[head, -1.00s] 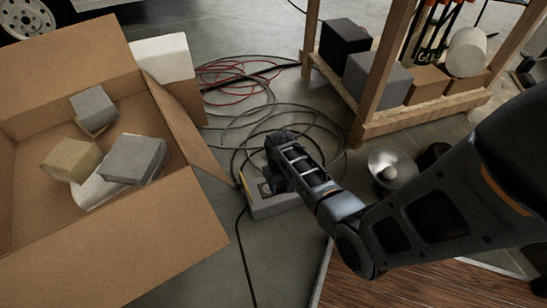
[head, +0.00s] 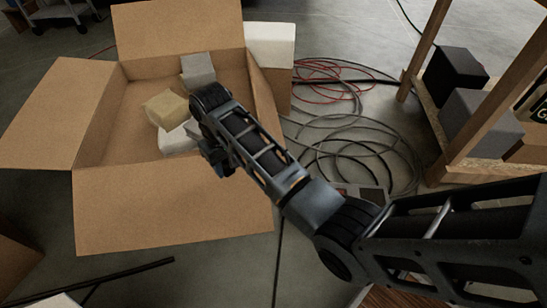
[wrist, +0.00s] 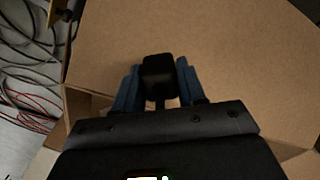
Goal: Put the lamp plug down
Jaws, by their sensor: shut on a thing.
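The lamp plug (wrist: 159,76) is a small black block with rounded corners. In the wrist view, my gripper (wrist: 158,88) is shut on it, with a blue finger on each side. Brown cardboard of the open box (wrist: 235,55) lies behind the plug, and no contact with it can be made out. In the head view, my gripper (head: 218,160) hangs at the near side of the open cardboard box (head: 165,208), by its front flap. My own arm hides the plug there.
Grey and tan blocks (head: 167,108) lie inside the box. Coiled cables (head: 340,130) lie on the floor to its right. A wooden shelf (head: 470,120) with dark blocks stands at the far right. Bare floor (head: 180,268) shows in front of the box.

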